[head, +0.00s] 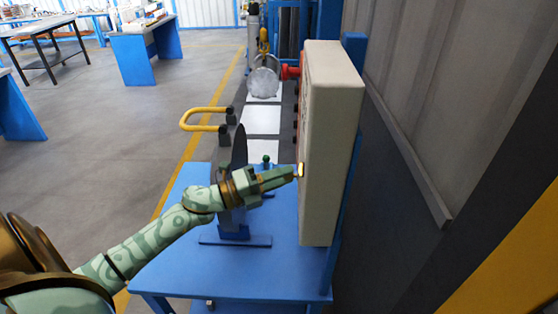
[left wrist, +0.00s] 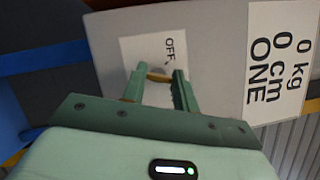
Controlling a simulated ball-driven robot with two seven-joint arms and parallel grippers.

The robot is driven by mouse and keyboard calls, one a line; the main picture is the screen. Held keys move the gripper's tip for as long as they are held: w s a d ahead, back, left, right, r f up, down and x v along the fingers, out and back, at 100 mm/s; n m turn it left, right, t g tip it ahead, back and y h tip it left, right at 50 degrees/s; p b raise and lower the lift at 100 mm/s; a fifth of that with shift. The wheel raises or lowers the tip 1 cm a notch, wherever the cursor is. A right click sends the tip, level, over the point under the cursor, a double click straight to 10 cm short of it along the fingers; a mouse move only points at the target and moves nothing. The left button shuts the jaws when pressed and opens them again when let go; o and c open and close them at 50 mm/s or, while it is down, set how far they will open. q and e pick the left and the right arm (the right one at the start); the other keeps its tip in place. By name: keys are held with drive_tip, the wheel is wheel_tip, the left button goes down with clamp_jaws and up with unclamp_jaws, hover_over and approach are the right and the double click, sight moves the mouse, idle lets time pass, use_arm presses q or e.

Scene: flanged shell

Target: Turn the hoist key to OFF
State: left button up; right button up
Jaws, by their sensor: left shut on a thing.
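The beige control box (head: 332,140) stands upright at the right of the blue table, seen nearly edge-on in the head view. My left gripper (head: 293,172) reaches it from the left, with its tips at the box's front face. A small yellow-orange piece, the hoist key (head: 301,170), shows at the tips. In the left wrist view my left gripper (left wrist: 160,84) is shut on the key (left wrist: 158,77), which lies between the fingers. A white label reading OFF (left wrist: 172,48) is just beyond the tips. The key's pointing direction cannot be told. My right gripper is not in view.
The blue table (head: 180,255) carries a dark upright disc (head: 239,150) on a stand, close behind my left forearm. A sign reading "0 kg 0 cm ONE" (left wrist: 276,60) is on the box. A wall (head: 430,90) closes the right side.

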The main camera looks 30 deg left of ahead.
use_arm(q)
drive_tip(key=shift+r+n+g+y+p, duration=0.1)
drive_tip(key=shift+n+g+y+p, duration=0.45)
drive_tip(key=shift+n+p, duration=1.9)
drive_tip(key=shift+n+g+y+p, duration=0.1)
drive_tip(key=shift+n+g+p, duration=1.05)
drive_tip(key=shift+p, duration=2.4)
drive_tip(key=shift+r+n+g+y+p, duration=0.1)
drive_tip(key=shift+n+g+y+p, duration=0.35)
drive_tip(key=shift+n+p, duration=2.05)
drive_tip(key=shift+f+m+p, duration=0.1)
drive_tip(key=shift+m+p, duration=0.3)
drive_tip(key=shift+p, duration=0.15)
drive_tip(key=o, duration=1)
drive_tip(key=shift+a, duration=0.1)
drive_tip(key=b+v, duration=0.1)
drive_tip(key=v, duration=1.5)
drive_tip(key=shift+a+b, duration=0.25)
drive_tip(key=shift+b, duration=0.1)
drive_tip(key=shift+w, duration=0.1)
